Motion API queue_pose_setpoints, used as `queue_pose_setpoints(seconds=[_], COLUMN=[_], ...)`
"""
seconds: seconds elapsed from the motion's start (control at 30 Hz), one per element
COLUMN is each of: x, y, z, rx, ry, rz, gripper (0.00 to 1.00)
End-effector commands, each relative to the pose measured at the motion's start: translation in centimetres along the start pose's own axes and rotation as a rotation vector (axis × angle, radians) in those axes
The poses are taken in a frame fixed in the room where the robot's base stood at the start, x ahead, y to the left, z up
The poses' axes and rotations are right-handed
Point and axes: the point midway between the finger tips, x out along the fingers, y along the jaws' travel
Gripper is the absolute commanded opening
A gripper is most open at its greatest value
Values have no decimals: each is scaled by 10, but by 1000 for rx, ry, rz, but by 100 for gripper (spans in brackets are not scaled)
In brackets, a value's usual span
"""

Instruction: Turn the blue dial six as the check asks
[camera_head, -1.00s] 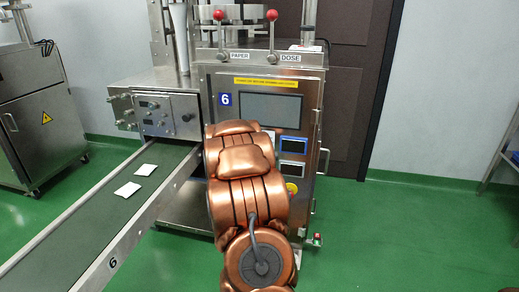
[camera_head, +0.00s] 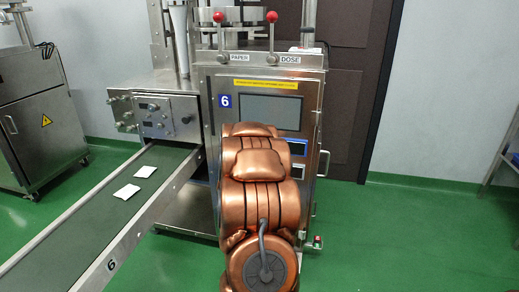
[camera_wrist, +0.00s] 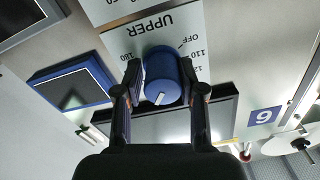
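The blue dial (camera_wrist: 161,79) shows in the wrist view, on a pale plate (camera_wrist: 122,44) marked UPPER. OFF, 110 and part of another number show upside down at its right. A short white mark is on the dial's face, toward the bottom of the picture. My gripper (camera_wrist: 161,66) has its fingers apart, one on each side of the dial. Whether the fingertips touch the dial is hard to tell. In the head view my copper arm hides the dial and my gripper. The machine's number 6 label (camera_head: 225,101) shows there, and also in the wrist view (camera_wrist: 264,116).
A dark screen (camera_head: 270,111) is on the machine's front, with the PAPER lever (camera_head: 218,36) and DOSE lever (camera_head: 272,38) above. A conveyor (camera_head: 105,207) with two white packets runs at the left. A blue-framed display (camera_wrist: 70,88) is near my gripper.

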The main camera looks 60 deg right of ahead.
Motion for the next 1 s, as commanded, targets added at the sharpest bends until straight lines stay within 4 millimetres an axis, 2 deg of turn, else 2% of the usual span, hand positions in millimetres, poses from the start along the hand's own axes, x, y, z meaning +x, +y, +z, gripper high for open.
queue_pose_setpoints(seconds=[0.03,0.17,0.57,0.77,1.0], x=[0,-1,-4,-17,-48], y=[0,-1,-2,-2,-2], z=[0,1,3,4,3], rx=[0,-1,-2,-3,-2], ry=[0,-3,-6,-10,-8], rz=[0,-2,-4,-5,-4], gripper=[45,58,58,58,58])
